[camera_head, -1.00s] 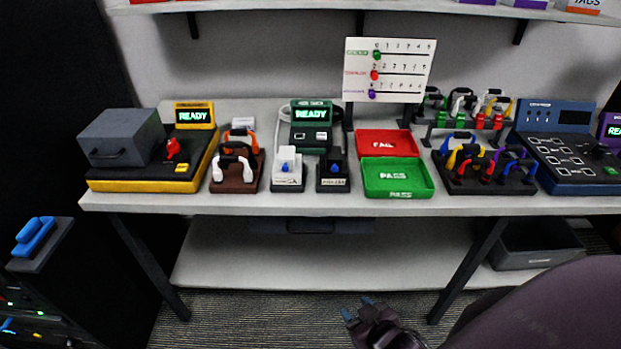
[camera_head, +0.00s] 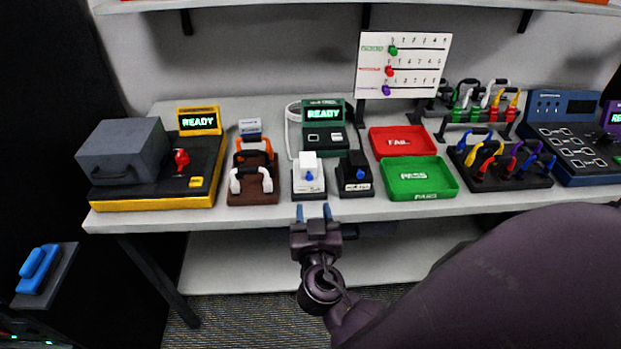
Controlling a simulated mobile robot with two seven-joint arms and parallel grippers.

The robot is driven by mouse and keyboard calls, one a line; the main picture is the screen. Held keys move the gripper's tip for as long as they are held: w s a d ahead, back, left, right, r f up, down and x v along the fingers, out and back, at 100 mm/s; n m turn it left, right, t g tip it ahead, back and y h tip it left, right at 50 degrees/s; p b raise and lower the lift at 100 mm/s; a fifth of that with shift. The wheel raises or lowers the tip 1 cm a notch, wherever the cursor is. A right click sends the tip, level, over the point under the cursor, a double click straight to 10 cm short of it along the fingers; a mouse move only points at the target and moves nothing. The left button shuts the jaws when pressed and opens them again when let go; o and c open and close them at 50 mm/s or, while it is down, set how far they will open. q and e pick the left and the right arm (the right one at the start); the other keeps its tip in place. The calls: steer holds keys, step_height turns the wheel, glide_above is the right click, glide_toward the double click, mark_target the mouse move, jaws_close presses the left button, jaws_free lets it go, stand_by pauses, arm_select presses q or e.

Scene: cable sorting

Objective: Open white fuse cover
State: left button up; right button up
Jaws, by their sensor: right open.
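The white fuse cover (camera_head: 308,170) is a small upright white block with a blue knob on its front. It sits on a dark base (camera_head: 309,194) near the table's front edge, and it looks closed. A matching black cover (camera_head: 354,168) stands just to its right. My right gripper (camera_head: 313,213) is open and empty at the table's front edge, just in front of the white cover and apart from it in the picture. Its two blue-tipped fingers point toward the cover. My left gripper is not in view.
A brown rack (camera_head: 253,190) with orange and white handled cables stands left of the white cover. A green READY unit (camera_head: 323,133) stands behind. Red FAIL (camera_head: 425,141) and green PASS (camera_head: 447,186) trays lie to the right. A yellow-edged READY machine (camera_head: 150,204) is at the left.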

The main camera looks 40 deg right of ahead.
mark_target(309, 178)
steer(key=p+x, duration=0.2)
steer(key=x, duration=0.7)
steer(key=shift+a, duration=0.1)
steer(key=shift+w+d, duration=0.25)
steer(key=shift+w, duration=0.2)
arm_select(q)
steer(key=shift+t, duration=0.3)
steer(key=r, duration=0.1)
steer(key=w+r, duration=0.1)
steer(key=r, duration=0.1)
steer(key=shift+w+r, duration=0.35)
arm_select(e)
steer(key=shift+w, duration=0.1)
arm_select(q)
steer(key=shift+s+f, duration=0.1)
arm_select(e)
steer(key=shift+c, duration=0.3)
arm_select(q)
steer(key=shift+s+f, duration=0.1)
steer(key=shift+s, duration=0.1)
arm_select(e)
jaws_close()
